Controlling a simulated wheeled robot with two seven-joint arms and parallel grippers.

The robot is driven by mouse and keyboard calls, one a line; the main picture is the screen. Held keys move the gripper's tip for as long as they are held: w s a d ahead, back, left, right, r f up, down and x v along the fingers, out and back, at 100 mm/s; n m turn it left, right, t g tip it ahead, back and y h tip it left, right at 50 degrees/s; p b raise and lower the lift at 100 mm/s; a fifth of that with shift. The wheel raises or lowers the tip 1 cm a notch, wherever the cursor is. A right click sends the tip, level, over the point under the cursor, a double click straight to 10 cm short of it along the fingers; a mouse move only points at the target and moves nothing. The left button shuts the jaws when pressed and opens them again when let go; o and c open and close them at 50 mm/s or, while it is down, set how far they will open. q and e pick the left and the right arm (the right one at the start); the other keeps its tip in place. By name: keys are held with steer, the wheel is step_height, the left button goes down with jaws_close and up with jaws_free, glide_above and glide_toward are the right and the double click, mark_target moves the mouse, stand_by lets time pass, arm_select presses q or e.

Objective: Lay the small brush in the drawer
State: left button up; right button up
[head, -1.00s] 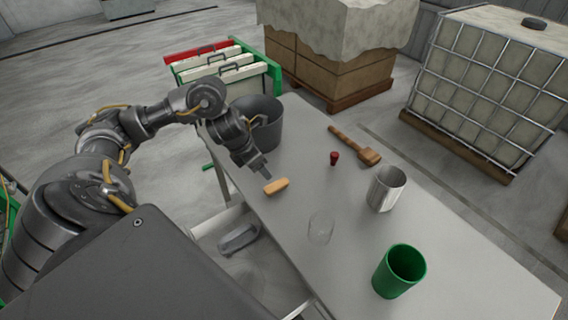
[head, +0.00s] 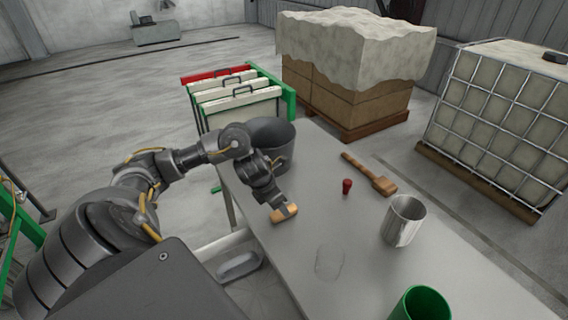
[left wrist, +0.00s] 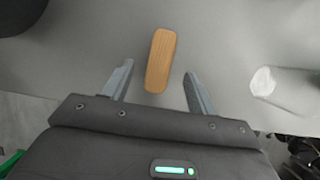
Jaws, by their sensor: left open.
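The small brush, with a light wooden back (head: 284,214), lies on the table near its left edge. It also shows in the left wrist view (left wrist: 160,60), lying lengthwise between and ahead of my left fingers. My left gripper (head: 280,205) is open, its two fingers (left wrist: 158,88) spread to either side of the brush's near end, not closed on it. The drawer (head: 222,250) stands pulled out below the table's left edge, partly hidden by my own body. A grey object (head: 239,265) lies in it. My right gripper is not in view.
A dark bucket (head: 273,143) stands behind my left gripper. A clear glass (head: 329,262), a metal cup (head: 404,220), a green cup (head: 420,304), a red stopper-like piece (head: 346,187) and a wooden mallet (head: 370,175) stand or lie to the right.

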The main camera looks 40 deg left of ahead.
arm_select(q)
steer(key=shift+w+d+f, duration=0.1)
steer(key=shift+f, duration=0.3)
steer(key=p+x, duration=0.1)
steer(key=x, duration=0.3)
steer(key=shift+w+f, duration=0.1)
steer(key=shift+f, duration=0.2)
steer(key=c, duration=1.1)
steer(key=shift+c, duration=0.2)
steer(key=shift+r, duration=0.1)
